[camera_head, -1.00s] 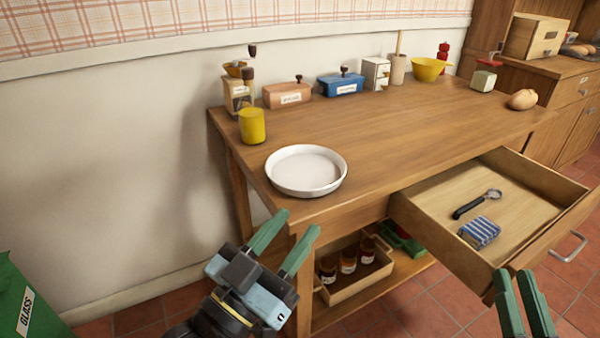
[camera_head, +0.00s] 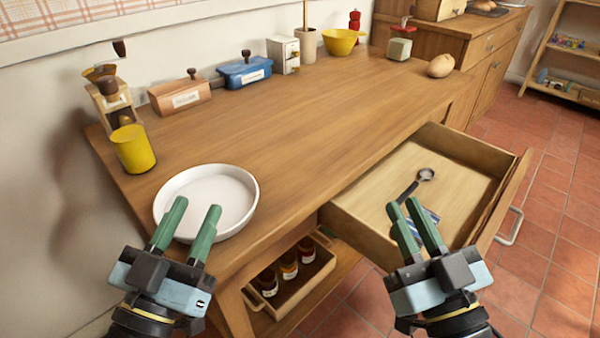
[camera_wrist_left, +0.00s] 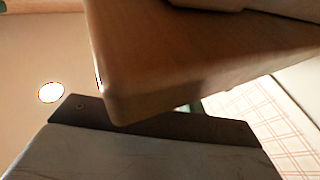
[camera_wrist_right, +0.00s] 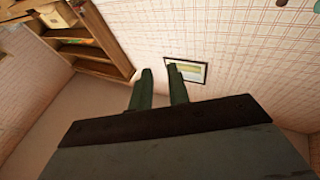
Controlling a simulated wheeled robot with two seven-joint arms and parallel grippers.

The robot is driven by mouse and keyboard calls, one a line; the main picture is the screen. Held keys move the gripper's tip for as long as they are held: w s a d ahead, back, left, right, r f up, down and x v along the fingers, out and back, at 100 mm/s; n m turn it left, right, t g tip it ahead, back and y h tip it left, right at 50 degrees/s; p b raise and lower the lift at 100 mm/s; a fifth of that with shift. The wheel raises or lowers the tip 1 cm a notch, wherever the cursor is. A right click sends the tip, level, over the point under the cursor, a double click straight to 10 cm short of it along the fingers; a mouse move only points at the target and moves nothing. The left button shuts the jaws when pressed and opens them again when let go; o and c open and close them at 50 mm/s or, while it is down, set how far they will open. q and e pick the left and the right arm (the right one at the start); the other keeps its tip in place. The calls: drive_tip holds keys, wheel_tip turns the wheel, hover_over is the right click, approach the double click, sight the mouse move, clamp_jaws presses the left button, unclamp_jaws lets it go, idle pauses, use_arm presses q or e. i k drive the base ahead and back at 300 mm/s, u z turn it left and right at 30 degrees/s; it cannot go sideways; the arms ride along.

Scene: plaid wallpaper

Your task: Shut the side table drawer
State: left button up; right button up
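The wooden side table (camera_head: 300,112) has its drawer (camera_head: 365,236) pulled well out toward the right. A metal bar handle (camera_head: 511,227) is on the drawer's front panel. My right gripper (camera_head: 404,203) is open and empty, and in the head view it overlaps the drawer's near side; contact cannot be told. Its two fingers stand apart in the right wrist view (camera_wrist_right: 158,72). My left gripper (camera_head: 196,205) is open and empty by the table's near left end. A table corner (camera_wrist_left: 150,75) fills much of the left wrist view and hides most of its fingers.
The drawer holds a black-handled utensil (camera_head: 425,175) and a blue striped item (camera_head: 427,216), partly hidden by my right gripper. A white dish (camera_head: 235,197) and a yellow cup (camera_head: 132,150) stand on the tabletop. A crate of jars (camera_head: 318,270) sits below. Floor right of the drawer is clear.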

sight(471, 172)
drive_tip(key=k, duration=1.75)
drive_tip(key=z, duration=0.7)
drive_tip(key=i, duration=1.75)
drive_tip(key=u, duration=0.35)
